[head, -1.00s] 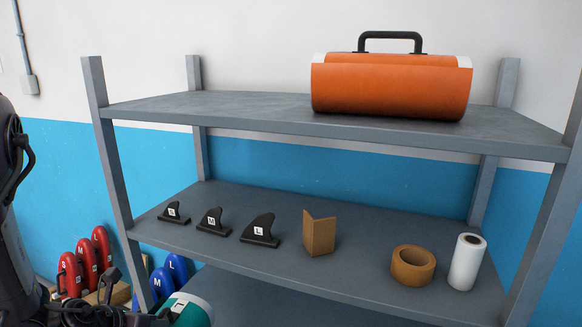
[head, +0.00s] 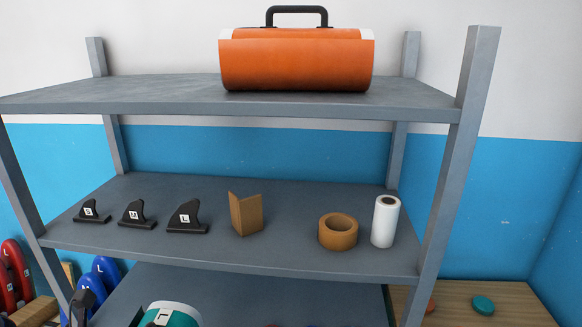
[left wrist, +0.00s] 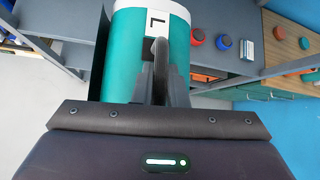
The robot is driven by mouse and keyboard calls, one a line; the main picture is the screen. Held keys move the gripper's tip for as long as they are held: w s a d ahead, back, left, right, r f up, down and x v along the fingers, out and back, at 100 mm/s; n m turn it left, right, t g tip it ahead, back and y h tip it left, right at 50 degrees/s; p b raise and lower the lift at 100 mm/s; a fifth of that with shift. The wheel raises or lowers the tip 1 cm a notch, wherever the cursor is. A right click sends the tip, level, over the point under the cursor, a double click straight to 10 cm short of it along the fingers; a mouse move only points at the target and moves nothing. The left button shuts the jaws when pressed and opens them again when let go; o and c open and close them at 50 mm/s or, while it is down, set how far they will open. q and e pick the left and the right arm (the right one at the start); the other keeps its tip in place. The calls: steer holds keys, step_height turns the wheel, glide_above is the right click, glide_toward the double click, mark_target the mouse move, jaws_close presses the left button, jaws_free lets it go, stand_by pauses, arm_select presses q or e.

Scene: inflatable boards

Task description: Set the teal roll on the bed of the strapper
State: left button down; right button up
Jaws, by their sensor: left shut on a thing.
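The teal roll (left wrist: 134,62) has a white end band marked L and a dark handle. In the left wrist view my left gripper (left wrist: 160,75) is shut on the roll's handle. In the head view only the top of the teal roll (head: 176,314) shows at the bottom edge, in front of the shelf rack. My left gripper is mostly below the head picture. My right gripper is in neither view. I cannot make out the strapper in these frames.
A grey shelf rack (head: 440,190) fills the head view. An orange roll (head: 297,60) lies on its top shelf. Black fins (head: 137,215), a cardboard corner (head: 246,214), brown tape (head: 338,232) and a white film roll (head: 385,221) stand on the middle shelf. A wooden top (head: 520,305) lies at right.

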arm_select(q)
steer(key=shift+s+d+r, duration=0.15)
steer(key=shift+d, duration=0.25)
steer(key=shift+s+d+r, duration=0.1)
steer(key=shift+d+r, duration=0.05)
steer(key=shift+d, duration=0.2)
steer(key=shift+w+d+r+m+h, duration=0.4)
steer(key=shift+w+d+m+h, duration=0.1)
steer(key=shift+d+m, duration=0.15)
steer(key=d+m+g+h, duration=0.4)
steer(key=d+m+h, duration=0.1)
steer(key=d+m, duration=0.35)
step_height(320, 180, down, 14)
steer(key=n+b, duration=0.1)
steer(key=b, duration=1.3)
steer(key=shift+w+d, duration=0.25)
